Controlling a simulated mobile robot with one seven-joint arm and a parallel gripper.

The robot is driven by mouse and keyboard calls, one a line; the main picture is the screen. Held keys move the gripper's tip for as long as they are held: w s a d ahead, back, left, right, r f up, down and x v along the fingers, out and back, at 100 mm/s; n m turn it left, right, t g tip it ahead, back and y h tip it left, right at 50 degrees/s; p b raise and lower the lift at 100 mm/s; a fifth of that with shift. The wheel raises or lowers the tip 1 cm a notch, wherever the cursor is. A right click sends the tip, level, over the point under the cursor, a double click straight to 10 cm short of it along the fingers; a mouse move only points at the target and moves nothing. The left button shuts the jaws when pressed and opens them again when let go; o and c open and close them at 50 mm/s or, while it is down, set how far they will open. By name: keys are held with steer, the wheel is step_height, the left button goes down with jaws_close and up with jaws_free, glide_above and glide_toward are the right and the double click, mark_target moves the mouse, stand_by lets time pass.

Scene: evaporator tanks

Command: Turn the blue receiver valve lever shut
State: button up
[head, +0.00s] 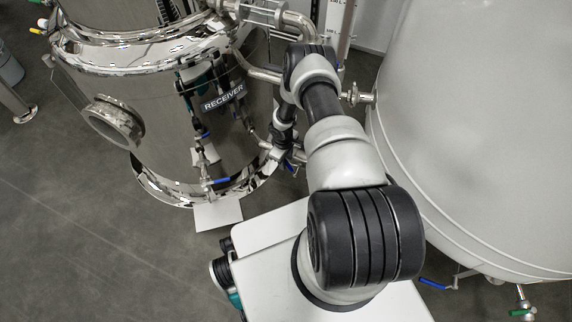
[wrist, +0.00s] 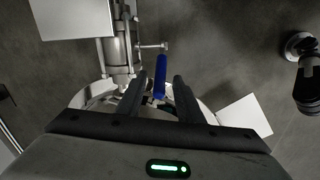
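The blue valve lever (wrist: 161,72) shows in the wrist view, pointing away from my gripper beside a metal pipe fitting (wrist: 120,45). My gripper (wrist: 161,80) is open, with one dark finger on each side of the lever's near part. Gaps show on both sides, so neither finger visibly touches it. In the head view, a bit of blue (head: 288,165) shows low beside the shiny RECEIVER tank (head: 160,130), partly hidden by piping and my arm. My gripper's fingers cannot be made out there.
Another blue lever or its reflection (head: 220,181) shows low on the tank front. Steel pipes (head: 265,75) run between the tank and my arm. A large pale tank (head: 480,130) stands close on the right. Grey floor (head: 80,230) at the left is clear.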

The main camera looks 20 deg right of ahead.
steer(key=shift+w+d+f, duration=0.1)
steer(key=shift+f, duration=1.05)
jaws_close()
steer(key=shift+r, duration=0.1)
